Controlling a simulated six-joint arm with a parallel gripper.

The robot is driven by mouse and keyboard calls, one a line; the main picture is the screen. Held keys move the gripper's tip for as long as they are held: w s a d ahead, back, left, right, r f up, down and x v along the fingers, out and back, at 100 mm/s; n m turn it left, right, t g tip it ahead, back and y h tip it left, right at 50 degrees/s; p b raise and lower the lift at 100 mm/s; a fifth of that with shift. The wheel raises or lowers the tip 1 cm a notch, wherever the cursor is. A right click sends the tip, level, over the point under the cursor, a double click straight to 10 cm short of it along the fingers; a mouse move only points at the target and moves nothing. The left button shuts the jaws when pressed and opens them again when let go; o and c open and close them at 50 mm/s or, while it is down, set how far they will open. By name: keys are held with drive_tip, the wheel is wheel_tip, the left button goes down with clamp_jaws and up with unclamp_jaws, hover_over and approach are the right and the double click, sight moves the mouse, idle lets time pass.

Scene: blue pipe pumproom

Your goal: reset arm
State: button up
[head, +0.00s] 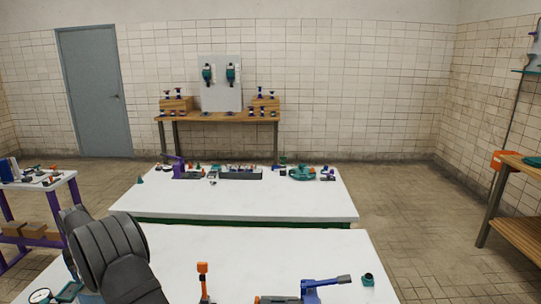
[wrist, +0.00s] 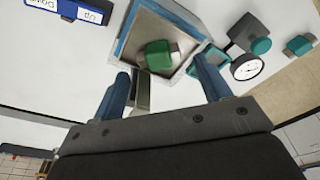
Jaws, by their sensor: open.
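In the wrist view my gripper (wrist: 165,88) is open, with its two blue fingers spread apart. Between and beyond the fingers is a square blue-rimmed tray (wrist: 122,42) with a green block (wrist: 158,55) in it. A small grey metal piece shows beside the left finger. In the head view my arm reaches down at the lower left, and the fingers are hidden there.
A gauge (wrist: 246,67) and teal parts lie right of the tray. The near white table (head: 250,262) holds an orange-topped post (head: 203,280), a blue-handled tool (head: 325,284) and a teal fitting (head: 368,280). A second white table (head: 250,203) stands behind.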

wheel_tip(320, 180, down, 2)
wheel_tip(320, 180, up, 12)
drive_tip(key=s+d, duration=0.1)
drive_tip(key=f, duration=0.8)
drive_tip(key=w+a+f, duration=0.1)
drive_tip(key=f, duration=0.3)
drive_tip(key=shift+f, duration=0.15)
drive_tip(key=r, duration=0.4)
drive_tip(key=shift+w+d+r, duration=0.15)
drive_tip(key=shift+d+r, duration=0.05)
drive_tip(key=shift+r, duration=0.15)
drive_tip(key=w+d+r, duration=0.3)
drive_tip(key=d+r, duration=0.4)
drive_tip(key=d, duration=0.4)
drive_tip(key=s+f+n+g, duration=0.1)
drive_tip(key=s+f+n, duration=0.7)
drive_tip(key=s+n, duration=0.15)
drive_tip(key=shift+m+y, duration=0.25)
drive_tip(key=shift+y, duration=0.05)
drive_tip(key=s+a+f, duration=0.1)
drive_tip(key=a+f, duration=0.1)
drive_tip(key=a, duration=0.1)
drive_tip(key=s+a+f, duration=0.2)
drive_tip(key=a, duration=0.1)
drive_tip(key=s+a+f, duration=0.1)
drive_tip(key=a+f, duration=0.1)
drive_tip(key=a, duration=0.2)
drive_tip(key=shift+s, duration=0.35)
drive_tip(key=shift+o, duration=0.4)
drive_tip(key=shift+d+r, duration=0.1)
